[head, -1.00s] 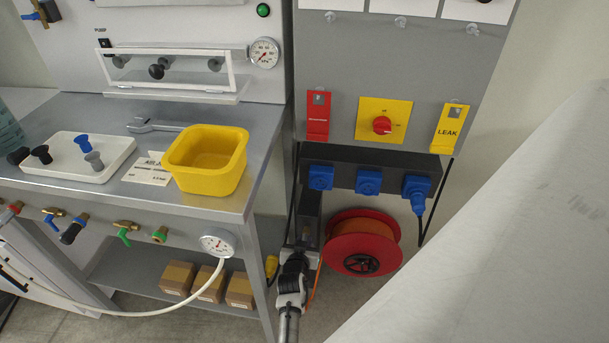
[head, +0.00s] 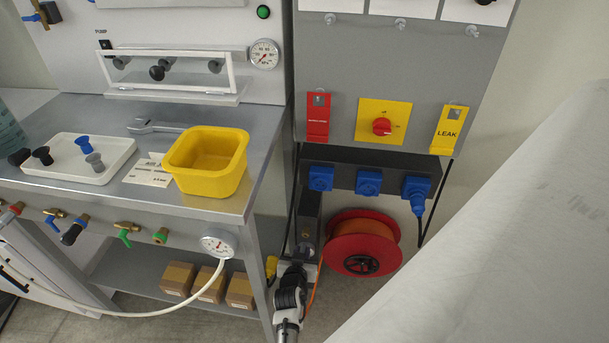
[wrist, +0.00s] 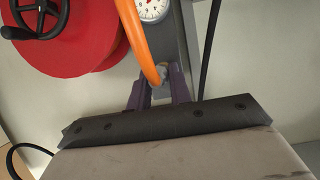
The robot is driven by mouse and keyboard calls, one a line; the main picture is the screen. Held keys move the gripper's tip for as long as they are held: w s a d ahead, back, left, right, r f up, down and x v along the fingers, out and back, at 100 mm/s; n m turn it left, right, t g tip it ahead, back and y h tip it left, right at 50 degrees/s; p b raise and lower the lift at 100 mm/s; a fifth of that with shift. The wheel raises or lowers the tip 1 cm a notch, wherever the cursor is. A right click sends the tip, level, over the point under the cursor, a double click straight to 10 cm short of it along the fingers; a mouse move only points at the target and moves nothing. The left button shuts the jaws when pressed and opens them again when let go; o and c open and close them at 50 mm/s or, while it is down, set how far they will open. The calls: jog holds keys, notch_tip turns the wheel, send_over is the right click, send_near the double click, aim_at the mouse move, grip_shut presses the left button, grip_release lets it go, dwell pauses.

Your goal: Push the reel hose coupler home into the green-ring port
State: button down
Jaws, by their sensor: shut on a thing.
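The green-ring port (head: 160,236) is on the bench's front rail at left, with nothing in it. The red reel (head: 362,243) with orange hose is low at right, and its red flange fills the upper left of the wrist view (wrist: 85,50). My gripper (head: 291,270) is low between the bench and the reel, well right of the port. In the wrist view its purple-grey fingers (wrist: 159,90) are shut on the small grey hose coupler (wrist: 160,74). The orange hose (wrist: 136,38) runs up from it. The coupler's front end is mostly hidden.
A dark post (head: 308,225) stands just behind my gripper, left of the reel. A white gauge (wrist: 154,12) shows ahead in the wrist view. The bench gauge (head: 217,243) with a white hose hangs right of the port. A yellow bin (head: 207,180) stands on the bench (head: 140,108).

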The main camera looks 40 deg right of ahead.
jog(key=shift+s+a, duration=0.7)
jog(key=shift+a, duration=0.1)
jog(key=shift+r, duration=0.1)
